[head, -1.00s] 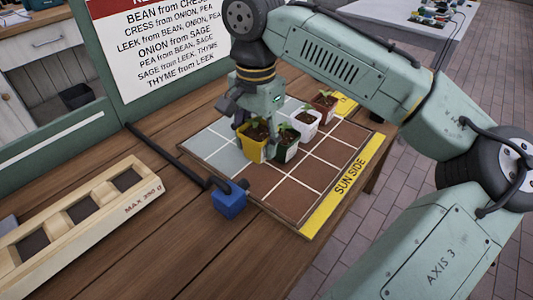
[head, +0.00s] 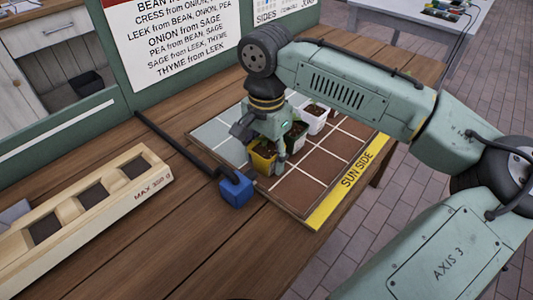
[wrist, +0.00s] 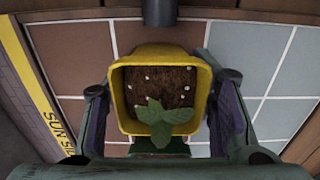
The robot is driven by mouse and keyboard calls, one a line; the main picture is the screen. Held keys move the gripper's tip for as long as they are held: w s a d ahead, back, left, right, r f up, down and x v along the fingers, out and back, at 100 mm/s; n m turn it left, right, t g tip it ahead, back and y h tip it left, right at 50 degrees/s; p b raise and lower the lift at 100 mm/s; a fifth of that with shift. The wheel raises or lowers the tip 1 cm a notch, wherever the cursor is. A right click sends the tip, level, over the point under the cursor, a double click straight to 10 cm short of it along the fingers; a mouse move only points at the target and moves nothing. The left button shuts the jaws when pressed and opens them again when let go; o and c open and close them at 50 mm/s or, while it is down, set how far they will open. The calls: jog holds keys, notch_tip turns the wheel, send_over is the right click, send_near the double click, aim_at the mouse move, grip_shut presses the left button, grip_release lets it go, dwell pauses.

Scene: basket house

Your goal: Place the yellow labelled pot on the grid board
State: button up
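The yellow pot (head: 263,161) holds soil and a green seedling. My gripper (head: 270,148) has its fingers on either side of it. In the wrist view the yellow pot (wrist: 160,55) fills the space between the two fingers, upright. The pot is over the near left part of the grid board (head: 303,190); I cannot tell whether its base touches. Its label is not visible. A dark green pot (head: 298,130) stands on the board just behind it, and a white pot (head: 315,120) stands further back.
A blue cube (head: 236,188) sits at the end of a black rod (head: 172,147) at the board's near left edge. A wooden tray with square holes (head: 150,158) lies on the left. Brown squares towards the yellow "SUN SIDE" strip (head: 345,187) are free.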

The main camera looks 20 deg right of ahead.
aim_at(267, 146)
jog(key=o, duration=0.3)
jog(key=shift+o, duration=0.2)
jog(key=shift+r, duration=0.1)
notch_tip(267, 146, up, 12)
jog(key=shift+b, duration=0.55)
jog(key=shift+r, duration=0.1)
